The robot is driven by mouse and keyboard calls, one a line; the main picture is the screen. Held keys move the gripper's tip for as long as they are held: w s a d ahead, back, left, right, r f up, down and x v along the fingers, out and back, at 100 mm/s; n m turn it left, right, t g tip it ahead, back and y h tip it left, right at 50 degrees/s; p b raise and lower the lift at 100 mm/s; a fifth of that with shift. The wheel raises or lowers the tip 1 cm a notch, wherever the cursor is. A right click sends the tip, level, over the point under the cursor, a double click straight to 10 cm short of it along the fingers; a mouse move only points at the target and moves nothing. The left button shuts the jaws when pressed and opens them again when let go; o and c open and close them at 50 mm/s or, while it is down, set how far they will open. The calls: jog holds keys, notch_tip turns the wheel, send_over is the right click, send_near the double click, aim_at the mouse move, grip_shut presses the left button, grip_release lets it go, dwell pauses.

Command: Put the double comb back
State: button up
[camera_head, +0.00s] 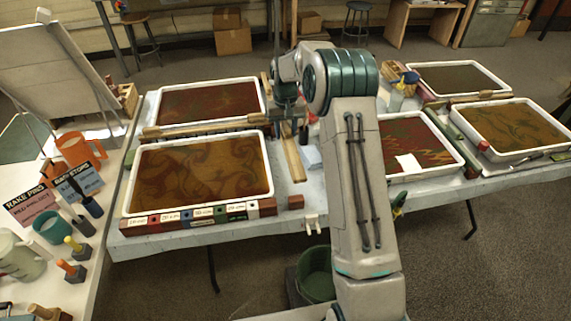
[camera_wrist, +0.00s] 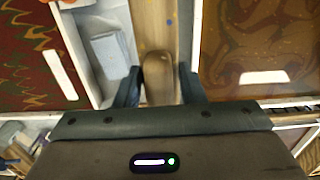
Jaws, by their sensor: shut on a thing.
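My gripper (camera_wrist: 160,88) is shut on a brown, round-ended wooden handle (camera_wrist: 158,75). The rest of the held piece is hidden under the gripper, so I cannot see any teeth or confirm that it is the double comb. In the head view my gripper (camera_head: 289,112) is over the gap between the left and right trays, partly hidden by my arm. A long wooden strip (camera_head: 294,160) runs below it towards the front edge of the table; it also shows in the wrist view (camera_wrist: 152,22). I cannot tell whether the handle touches this strip.
The swirled brown tray (camera_head: 127,192) is left of the gap and the red tray (camera_head: 459,163) is right. A wooden rake bar (camera_head: 200,128) lies between the left trays. A pale blue block (camera_head: 311,157) is beside the strip. A green bucket (camera_head: 316,275) stands on the floor.

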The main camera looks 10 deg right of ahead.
jog(key=shift+w+d+r, duration=0.1)
jog(key=shift+w+r, duration=0.1)
jog(key=shift+w, duration=0.4)
jog(key=shift+w+d+r, duration=0.1)
jog(key=shift+w+r, duration=0.1)
jog(key=shift+w, duration=0.35)
jog(key=shift+f+p, duration=0.5)
jog(key=shift+f, duration=5.05)
jog(key=o, duration=0.9)
jog(key=shift+r, duration=0.1)
